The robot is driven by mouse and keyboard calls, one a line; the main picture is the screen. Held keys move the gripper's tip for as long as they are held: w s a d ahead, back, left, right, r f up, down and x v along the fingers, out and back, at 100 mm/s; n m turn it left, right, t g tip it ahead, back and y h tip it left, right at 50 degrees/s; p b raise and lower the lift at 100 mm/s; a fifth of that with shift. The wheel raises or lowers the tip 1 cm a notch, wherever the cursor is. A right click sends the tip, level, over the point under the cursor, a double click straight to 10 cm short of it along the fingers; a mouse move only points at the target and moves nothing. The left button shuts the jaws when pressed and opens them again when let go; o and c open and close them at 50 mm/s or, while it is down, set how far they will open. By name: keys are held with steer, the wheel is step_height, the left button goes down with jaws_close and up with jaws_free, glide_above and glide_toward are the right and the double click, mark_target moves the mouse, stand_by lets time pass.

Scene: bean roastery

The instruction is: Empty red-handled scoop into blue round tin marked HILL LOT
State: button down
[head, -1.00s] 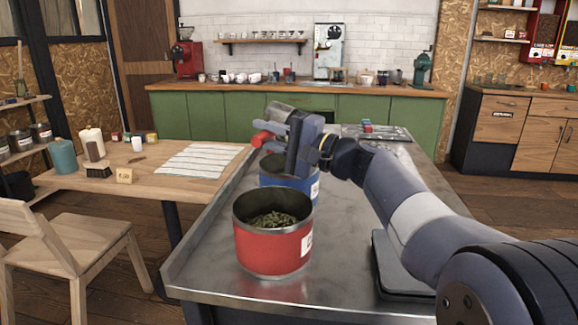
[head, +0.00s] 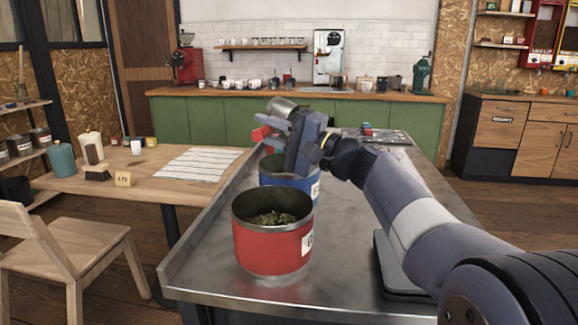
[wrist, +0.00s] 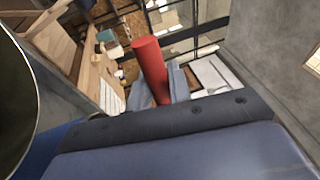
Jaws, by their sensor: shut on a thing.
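My gripper (head: 284,128) is shut on the red-handled scoop. The scoop's red handle (head: 261,133) sticks out to the left of the jaws, and its metal bowl (head: 283,106) shows above them. The handle also shows between the fingers in the wrist view (wrist: 150,68). What the bowl holds cannot be seen. The blue round tin (head: 270,179) stands on the metal table just below my gripper, partly hidden by it and by the red tin. Its white label (head: 315,190) is too small to read. In the wrist view its metal rim (wrist: 33,70) is at the left.
A red tin (head: 262,248) with greenish beans stands in front of the blue tin on the metal table (head: 210,270). A dark flat slab (head: 390,268) lies to the right, under my arm. A wooden table (head: 130,187) with jars and a striped cloth is at left.

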steer(key=shift+r+p, duration=0.25)
steer(key=shift+p, duration=0.2)
steer(key=p, duration=0.2)
steer(key=shift+w+a+h+p, duration=0.1)
steer(key=shift+a+h+p, duration=0.05)
steer(key=shift+h+p, duration=0.15)
steer(key=shift+a+f+g+h+p, duration=0.1)
steer(key=shift+f+g+h+p, duration=0.25)
steer(key=shift+p, duration=0.45)
steer(key=f+h+p, duration=0.1)
steer(key=p, duration=0.1)
steer(key=g+h+p, duration=0.1)
steer(key=p, duration=0.2)
steer(key=shift+w+a+f, duration=0.15)
steer(key=shift+a+f, duration=0.2)
steer(key=shift+f, duration=0.05)
steer(key=shift+a+f+h+p, duration=0.2)
steer(key=shift+f+p, duration=0.3)
steer(key=shift+f, duration=0.4)
steer(key=h+p, duration=0.1)
steer(key=p, duration=0.2)
steer(key=g+h+p, duration=0.1)
steer(key=p, duration=0.3)
steer(key=shift+w+a+g, duration=0.2)
steer(key=shift+a+g, duration=0.05)
steer(key=shift+a, duration=0.05)
